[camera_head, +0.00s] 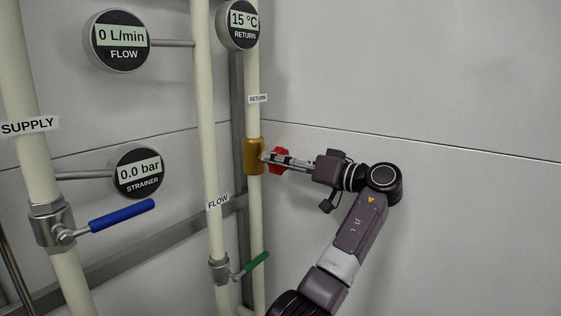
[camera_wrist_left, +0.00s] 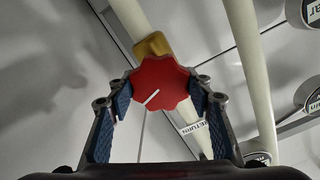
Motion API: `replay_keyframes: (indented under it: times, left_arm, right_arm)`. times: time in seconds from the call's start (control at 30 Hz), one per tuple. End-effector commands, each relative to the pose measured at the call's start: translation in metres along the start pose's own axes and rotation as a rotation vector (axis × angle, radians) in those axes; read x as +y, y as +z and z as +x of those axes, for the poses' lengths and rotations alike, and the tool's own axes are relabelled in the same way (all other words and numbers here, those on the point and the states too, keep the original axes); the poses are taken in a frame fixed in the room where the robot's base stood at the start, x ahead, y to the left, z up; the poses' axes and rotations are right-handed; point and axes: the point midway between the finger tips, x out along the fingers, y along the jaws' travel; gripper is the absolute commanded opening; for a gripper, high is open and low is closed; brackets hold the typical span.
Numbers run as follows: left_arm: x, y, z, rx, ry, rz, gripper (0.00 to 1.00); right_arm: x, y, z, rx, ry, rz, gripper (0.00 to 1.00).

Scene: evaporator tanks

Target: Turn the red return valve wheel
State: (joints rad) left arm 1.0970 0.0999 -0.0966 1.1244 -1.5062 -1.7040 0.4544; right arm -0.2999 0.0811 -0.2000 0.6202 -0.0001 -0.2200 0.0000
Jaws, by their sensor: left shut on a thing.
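The red return valve wheel (camera_head: 279,153) sits on a brass valve body (camera_head: 254,156) on the pipe labelled RETURN. My left gripper (camera_head: 272,158) reaches it from the right in the head view and hides part of it. In the left wrist view the red wheel (camera_wrist_left: 161,85) has a lobed rim and a white line pointing to the lower left. The blue pads of my left gripper (camera_wrist_left: 160,98) are shut on the wheel from both sides. The brass body (camera_wrist_left: 152,45) shows behind it. My right gripper is not in view.
A blue lever (camera_head: 122,215) is on the SUPPLY pipe and a green lever (camera_head: 250,265) on the FLOW pipe. Round gauges read 0 L/min (camera_head: 117,40), 15 °C (camera_head: 238,24) and 0.0 bar (camera_head: 138,171). The wall right of the pipes is bare.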

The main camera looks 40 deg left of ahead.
Motion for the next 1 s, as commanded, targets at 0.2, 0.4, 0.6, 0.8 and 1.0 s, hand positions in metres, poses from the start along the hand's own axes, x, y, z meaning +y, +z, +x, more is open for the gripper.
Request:
replay_keyframes:
  times: [0.2,0.4,0.6,0.8,1.0]
  left_arm:
    - [-0.001,-0.002,0.000,0.002,0.001,0.206,0.23]
    - [-0.001,-0.003,0.000,0.002,0.001,0.395,0.23]
    - [-0.001,-0.004,0.000,0.003,0.002,0.586,0.23]
    - [-0.001,-0.004,-0.001,0.004,0.002,0.777,0.23]
    - [-0.001,-0.004,-0.001,0.004,0.001,0.967,0.23]
  right_arm:
    - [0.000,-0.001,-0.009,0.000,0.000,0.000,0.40]
    - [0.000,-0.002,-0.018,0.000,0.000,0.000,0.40]
    - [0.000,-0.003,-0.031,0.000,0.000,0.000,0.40]
    - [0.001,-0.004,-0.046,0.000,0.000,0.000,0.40]
    - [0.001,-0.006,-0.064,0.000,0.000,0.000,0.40]
